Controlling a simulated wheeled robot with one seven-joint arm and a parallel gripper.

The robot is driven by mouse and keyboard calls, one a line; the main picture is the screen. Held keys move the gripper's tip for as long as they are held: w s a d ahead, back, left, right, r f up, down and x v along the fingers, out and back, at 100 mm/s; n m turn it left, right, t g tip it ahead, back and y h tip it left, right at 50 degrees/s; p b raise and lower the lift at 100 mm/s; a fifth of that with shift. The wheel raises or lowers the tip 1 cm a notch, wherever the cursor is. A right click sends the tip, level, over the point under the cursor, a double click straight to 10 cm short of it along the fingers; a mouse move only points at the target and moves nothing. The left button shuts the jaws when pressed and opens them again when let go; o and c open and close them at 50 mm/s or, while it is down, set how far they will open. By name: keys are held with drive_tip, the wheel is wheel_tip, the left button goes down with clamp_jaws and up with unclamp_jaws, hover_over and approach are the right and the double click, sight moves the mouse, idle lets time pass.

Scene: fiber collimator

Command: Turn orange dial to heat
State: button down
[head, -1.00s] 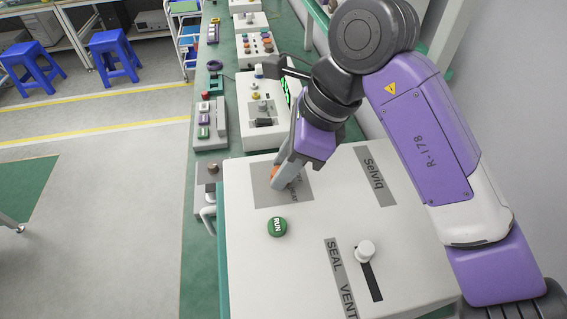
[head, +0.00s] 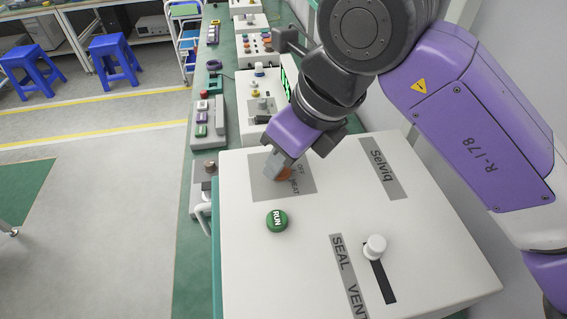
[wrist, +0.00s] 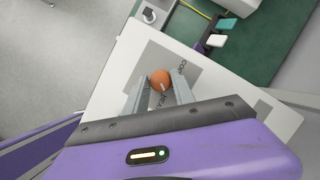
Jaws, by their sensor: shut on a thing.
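The orange dial (wrist: 160,79) sits on a grey label plate (head: 264,186) on top of the white box (head: 240,238). In the head view the orange dial (head: 282,174) is mostly hidden behind my gripper (head: 277,170). My gripper (wrist: 160,88) is shut on the dial, with one finger on each side of it in the wrist view. A thin pale pointer mark shows on the dial in the wrist view.
A green RUN button (head: 277,220) stands in front of the dial. A white slider knob (head: 375,247) sits by the SEAL and VENT label (head: 349,276). More control boxes line the green bench behind. A wall is at the right.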

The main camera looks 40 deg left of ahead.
drive_tip(key=m+t+b, duration=0.1)
drive_tip(key=m+b, duration=0.1)
drive_tip(key=m, duration=0.1)
drive_tip(key=shift+s+f+b, duration=0.1)
drive_tip(key=shift+f+b, duration=0.1)
drive_tip(key=shift+b, duration=0.1)
drive_tip(key=shift+r+m+t+h+b, duration=0.1)
drive_tip(key=shift+m+t+h+b, duration=0.25)
drive_tip(key=shift+m+b, duration=0.55)
drive_tip(key=shift+r+m, duration=0.1)
drive_tip(key=shift+m, duration=0.2)
drive_tip(key=c, duration=1.1)
unclamp_jaws()
drive_tip(key=shift+v, duration=3.9)
drive_tip(key=shift+s, duration=0.2)
